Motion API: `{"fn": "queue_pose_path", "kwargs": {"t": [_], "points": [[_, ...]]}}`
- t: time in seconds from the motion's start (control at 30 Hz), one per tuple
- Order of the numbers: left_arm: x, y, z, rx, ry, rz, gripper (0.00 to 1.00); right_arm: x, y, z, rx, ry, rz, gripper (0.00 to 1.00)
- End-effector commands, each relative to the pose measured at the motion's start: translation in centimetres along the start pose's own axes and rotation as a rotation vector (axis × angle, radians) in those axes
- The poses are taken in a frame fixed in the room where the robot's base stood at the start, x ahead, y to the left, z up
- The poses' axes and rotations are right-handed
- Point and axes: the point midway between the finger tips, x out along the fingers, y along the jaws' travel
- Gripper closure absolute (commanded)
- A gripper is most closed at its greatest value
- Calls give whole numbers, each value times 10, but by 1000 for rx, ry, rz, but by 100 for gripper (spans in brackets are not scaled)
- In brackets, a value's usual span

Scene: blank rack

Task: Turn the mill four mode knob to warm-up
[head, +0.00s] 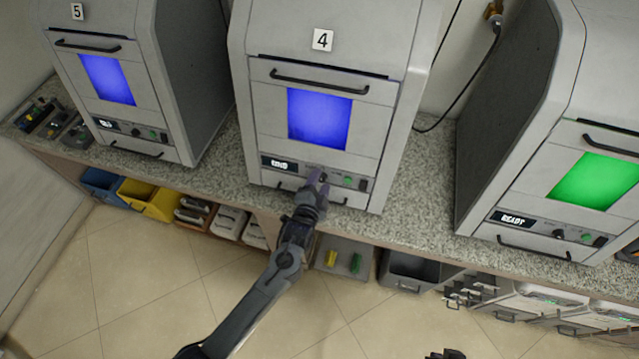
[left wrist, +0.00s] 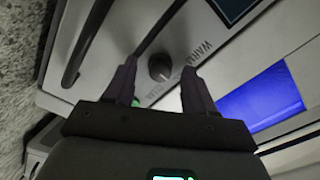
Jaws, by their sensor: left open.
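Mill four (head: 405,25) is a grey cabinet with a "4" plate and a blue lit window (head: 318,118). Its mode knob (left wrist: 160,68) is a small dark round knob on the front panel, with lettering starting "WARM" beside it in the left wrist view. A pale mark shows on its lower right side, but its exact setting is unclear. My left gripper (head: 319,178) is open at the lower panel. In the left wrist view its two fingers (left wrist: 159,82) stand either side of the knob, seemingly apart from it. A dark piece at the bottom edge may be my right gripper (head: 446,354).
Mill five (head: 110,20) stands left, with a blue window. Another mill (head: 545,110) at right has a green window and reads "READY". Handles stick out above and below mill four's panel. Bins and trays sit below the speckled counter (head: 225,185).

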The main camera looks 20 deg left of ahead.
Motion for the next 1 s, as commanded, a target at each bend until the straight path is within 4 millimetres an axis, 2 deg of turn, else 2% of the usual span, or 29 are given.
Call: {"fn": "queue_pose_path", "kwargs": {"t": [0.03, 0.4, 0.73, 1.0], "points": [[0, 0, 0, 0, 0, 0, 45, 0, 0, 0, 2, 0, -1, 100], [0, 0, 0, 0, 0, 0, 100, 0, -2, -1, 6, 1, -5, 100], [0, -1, 0, -46, 0, -1, 100, -3, -1, -1, 5, 1, -4, 100], [0, -1, -1, -213, -1, -5, 100, -10, 1, -3, -3, 0, 2, 100]]}}
